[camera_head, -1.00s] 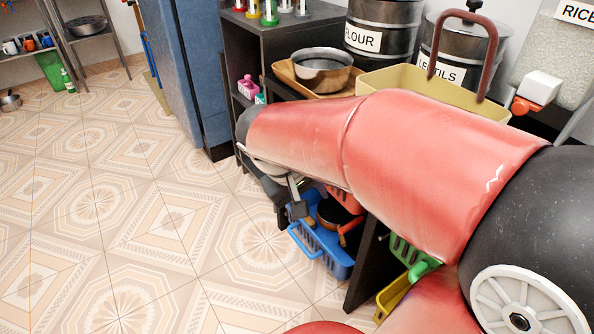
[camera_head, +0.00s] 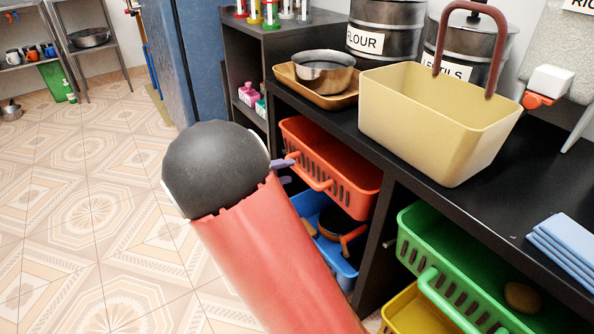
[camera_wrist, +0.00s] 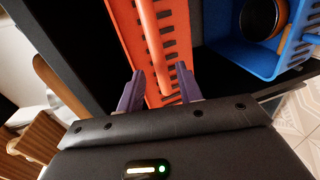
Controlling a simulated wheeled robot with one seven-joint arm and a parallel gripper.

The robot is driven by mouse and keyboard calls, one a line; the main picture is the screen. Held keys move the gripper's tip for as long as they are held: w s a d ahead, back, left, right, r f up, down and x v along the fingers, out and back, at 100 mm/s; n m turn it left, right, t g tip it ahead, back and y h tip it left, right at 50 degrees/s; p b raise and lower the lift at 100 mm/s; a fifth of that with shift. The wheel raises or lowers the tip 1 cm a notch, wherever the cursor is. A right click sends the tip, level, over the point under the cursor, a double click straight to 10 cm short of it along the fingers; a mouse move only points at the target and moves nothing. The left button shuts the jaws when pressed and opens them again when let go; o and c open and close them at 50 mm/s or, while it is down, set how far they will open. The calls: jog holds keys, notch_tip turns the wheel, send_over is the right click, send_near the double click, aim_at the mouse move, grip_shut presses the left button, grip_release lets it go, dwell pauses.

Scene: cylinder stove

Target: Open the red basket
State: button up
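The red basket (camera_head: 340,190), orange-red with a slotted front and a bar handle (camera_head: 306,174), sits in the upper left bay of the black counter. It fills the top middle of the wrist view (camera_wrist: 178,45), with its handle (camera_wrist: 153,45) running down between my fingers. My gripper (camera_wrist: 159,80) is open, its two purple fingers apart on either side of the handle and not closed on it. In the head view, a finger of my gripper (camera_head: 284,162) shows at the basket's left front; my arm hides the rest.
A blue basket (camera_head: 340,262) holding a dark pan sits below the red one. Green (camera_head: 460,285) and yellow (camera_head: 412,312) baskets are in the right bay. A cream basket (camera_head: 430,130) and a pot (camera_head: 323,72) stand on the counter (camera_head: 400,180). The tiled floor at left is clear.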

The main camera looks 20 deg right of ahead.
aim_at(295, 170)
jog(key=shift+x, duration=2.2)
grip_shut()
